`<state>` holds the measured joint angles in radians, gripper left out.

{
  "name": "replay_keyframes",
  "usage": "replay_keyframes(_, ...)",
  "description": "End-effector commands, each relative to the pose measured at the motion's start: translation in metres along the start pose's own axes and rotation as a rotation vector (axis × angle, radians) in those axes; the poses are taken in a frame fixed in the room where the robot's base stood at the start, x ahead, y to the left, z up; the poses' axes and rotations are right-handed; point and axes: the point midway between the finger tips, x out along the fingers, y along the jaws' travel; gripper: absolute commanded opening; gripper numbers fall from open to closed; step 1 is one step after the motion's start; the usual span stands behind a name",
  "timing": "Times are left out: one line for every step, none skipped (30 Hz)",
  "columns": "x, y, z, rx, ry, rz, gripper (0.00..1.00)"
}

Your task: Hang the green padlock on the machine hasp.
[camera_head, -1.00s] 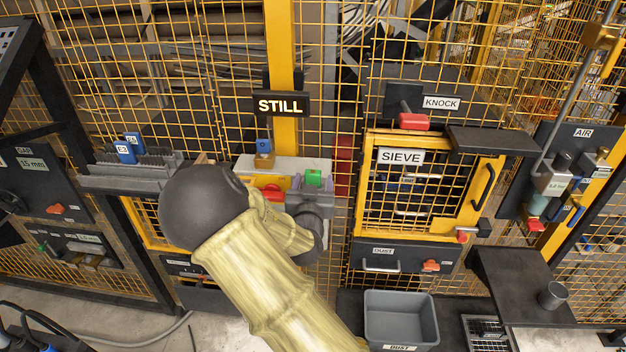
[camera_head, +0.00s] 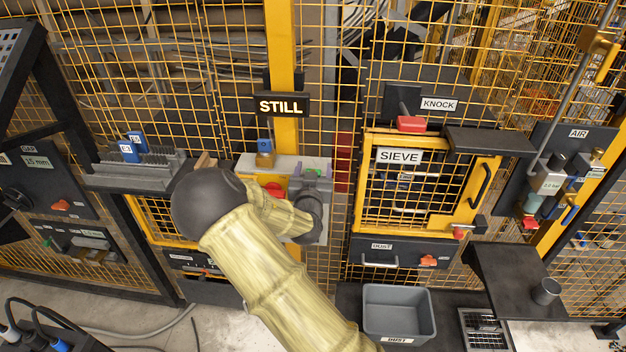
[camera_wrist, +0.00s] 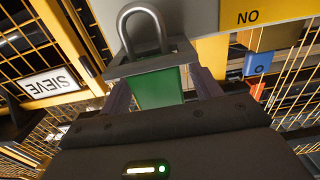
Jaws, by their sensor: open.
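A green padlock (camera_wrist: 158,88) with a grey metal shackle sits between my gripper's two purple fingers in the wrist view. My gripper (camera_wrist: 164,92) is open, with a finger on each side of the padlock. A dark rectangular piece crosses the padlock between body and shackle; I cannot tell whether it is the machine hasp. In the head view my gripper (camera_head: 311,178) is at the grey panel (camera_head: 290,163) below the STILL sign, and mostly hides the padlock.
A red knob (camera_head: 274,189) is on the panel, left of my gripper. The yellow SIEVE door (camera_head: 430,217) is to the right. A grey DUST bin (camera_head: 399,312) stands below it. A dark rack (camera_head: 148,173) with blue tags is at the left. Wire mesh stands behind.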

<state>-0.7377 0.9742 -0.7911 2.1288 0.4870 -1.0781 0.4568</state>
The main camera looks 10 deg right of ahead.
Motion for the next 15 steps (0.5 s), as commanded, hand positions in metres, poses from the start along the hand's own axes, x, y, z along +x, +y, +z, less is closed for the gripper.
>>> replay_keyframes(0.0000, 0.0000, 0.0000, 0.000, 0.000, 0.000, 0.64)
replay_keyframes(-0.0001, 0.0000, 0.0000, 0.000, 0.000, 0.000, 0.62)
replay_keyframes(-0.0001, 0.0000, 0.0000, 0.000, 0.000, 0.000, 0.54)
replay_keyframes(-0.0001, 0.0000, 0.0000, 0.000, 0.000, 0.000, 0.48)
replay_keyframes(-0.0001, 0.0000, -0.0001, 0.000, 0.000, 0.000, 0.42)
replay_keyframes(-0.0001, 0.0000, -0.0001, 0.000, 0.000, 0.000, 0.34)
replay_keyframes(-0.0001, -0.0001, -0.0001, 0.000, 0.000, 0.000, 0.28)
replay_keyframes(-0.0001, 0.0000, -0.0001, 0.000, 0.000, 0.000, 0.22)
replay_keyframes(-0.0001, 0.0000, -0.0001, 0.000, 0.000, 0.000, 0.15)
replay_keyframes(-0.0001, -0.0001, -0.0001, 0.000, 0.000, 0.000, 0.13)
replay_keyframes(0.0000, 0.0000, -0.0005, 0.000, 0.001, 0.000, 0.13)
replay_keyframes(0.0000, 0.0000, -0.0005, 0.000, 0.001, 0.000, 0.13)
replay_keyframes(0.0000, 0.0000, -0.0005, 0.000, 0.001, 0.000, 0.13)
replay_keyframes(0.0000, 0.0000, -0.0005, 0.000, 0.001, 0.000, 0.13)
replay_keyframes(0.0000, 0.0000, -0.0005, 0.000, 0.001, 0.000, 0.13)
